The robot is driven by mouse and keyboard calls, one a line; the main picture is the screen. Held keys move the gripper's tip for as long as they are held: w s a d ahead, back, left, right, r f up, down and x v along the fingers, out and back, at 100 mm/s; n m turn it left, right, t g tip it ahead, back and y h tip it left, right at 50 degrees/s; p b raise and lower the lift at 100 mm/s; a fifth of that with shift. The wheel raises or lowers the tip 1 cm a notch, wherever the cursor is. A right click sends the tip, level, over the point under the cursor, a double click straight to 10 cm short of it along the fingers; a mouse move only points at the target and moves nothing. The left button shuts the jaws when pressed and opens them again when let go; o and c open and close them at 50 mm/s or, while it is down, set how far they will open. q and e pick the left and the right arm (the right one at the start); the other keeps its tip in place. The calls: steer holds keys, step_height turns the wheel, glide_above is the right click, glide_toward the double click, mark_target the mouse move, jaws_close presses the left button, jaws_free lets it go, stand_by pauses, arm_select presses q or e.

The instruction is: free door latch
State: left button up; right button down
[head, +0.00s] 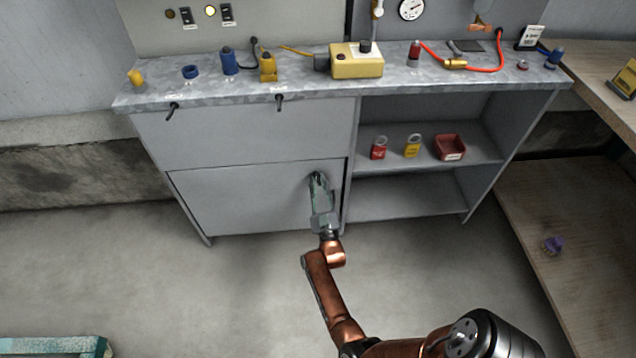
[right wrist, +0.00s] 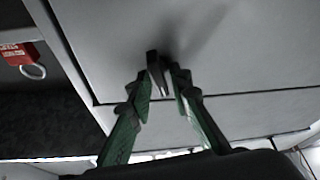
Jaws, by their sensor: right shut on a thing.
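The grey lower cabinet door (head: 235,198) is closed in its frame under the workbench. My right gripper (head: 318,178) reaches the door's face near its upper right corner. In the right wrist view, its two green-sided fingers (right wrist: 165,80) close from either side on a small dark metal latch handle (right wrist: 154,66) that stands out from the door panel (right wrist: 220,50). In the head view the fingers hide most of the latch. I cannot tell whether the latch has turned. My left gripper is not in view.
Open shelves right of the door hold a red can (head: 378,148), a yellow can (head: 412,146) and a red bin (head: 449,147). The metal benchtop (head: 200,92) carries a yellow control box (head: 357,66). A wooden table (head: 540,200) stands at right. Floor before the door is clear.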

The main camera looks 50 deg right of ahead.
steer(key=m+g+h, duration=0.1)
steer(key=m, duration=0.2)
steer(key=shift+m+h, duration=0.4)
steer(key=shift+m, duration=0.3)
steer(key=c, duration=2)
jaws_free()
steer(key=shift+c, duration=0.2)
steer(key=v, duration=0.7)
steer(key=shift+s+a, duration=0.15)
steer(key=shift+a, duration=0.1)
steer(key=shift+f, duration=0.1)
